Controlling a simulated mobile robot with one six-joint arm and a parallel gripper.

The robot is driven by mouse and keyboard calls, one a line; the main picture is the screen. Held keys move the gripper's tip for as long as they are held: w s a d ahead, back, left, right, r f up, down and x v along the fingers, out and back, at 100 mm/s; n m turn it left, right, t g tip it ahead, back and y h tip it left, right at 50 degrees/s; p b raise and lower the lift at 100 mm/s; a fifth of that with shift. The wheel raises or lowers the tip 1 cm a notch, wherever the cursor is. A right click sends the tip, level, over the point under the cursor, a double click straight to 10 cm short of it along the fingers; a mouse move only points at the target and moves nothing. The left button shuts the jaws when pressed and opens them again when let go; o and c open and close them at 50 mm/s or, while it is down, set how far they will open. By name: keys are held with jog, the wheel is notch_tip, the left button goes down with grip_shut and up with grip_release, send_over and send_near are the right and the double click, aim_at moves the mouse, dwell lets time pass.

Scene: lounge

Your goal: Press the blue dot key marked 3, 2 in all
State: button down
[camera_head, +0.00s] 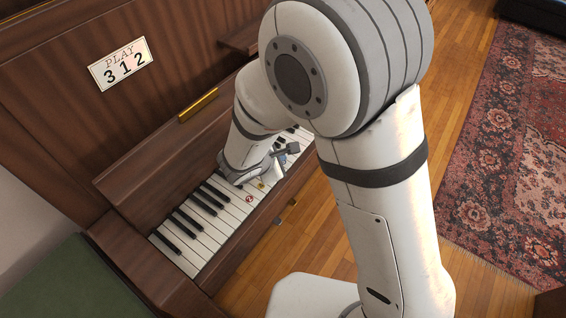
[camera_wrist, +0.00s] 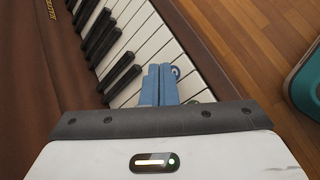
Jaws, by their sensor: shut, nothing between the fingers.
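The piano keyboard (camera_head: 196,226) runs diagonally below my arm in the head view, and its keys (camera_wrist: 133,40) fill the upper middle of the wrist view. A blue dot (camera_wrist: 177,71) lies on a white key just right of my fingertips, partly covered by them; its number is too small to read. My gripper (camera_wrist: 160,68) is shut and empty, its two blue fingers together over the white keys. I cannot tell whether the tips touch a key. In the head view, my arm hides the blue dot.
A card (camera_head: 120,64) on the piano front reads PLAY 3 1 2. The black keys (camera_wrist: 101,33) rise left of my fingers. A green seat (camera_head: 70,285) stands at lower left.

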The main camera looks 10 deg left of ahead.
jog(key=shift+f+b, duration=0.7)
jog(key=shift+b, duration=0.1)
dwell(0.8)
jog(key=shift+r, duration=0.1)
jog(key=shift+r+p, duration=0.75)
jog(key=shift+r, duration=0.3)
notch_tip(320, 180, up, 5)
jog(key=p, duration=0.3)
dwell(0.8)
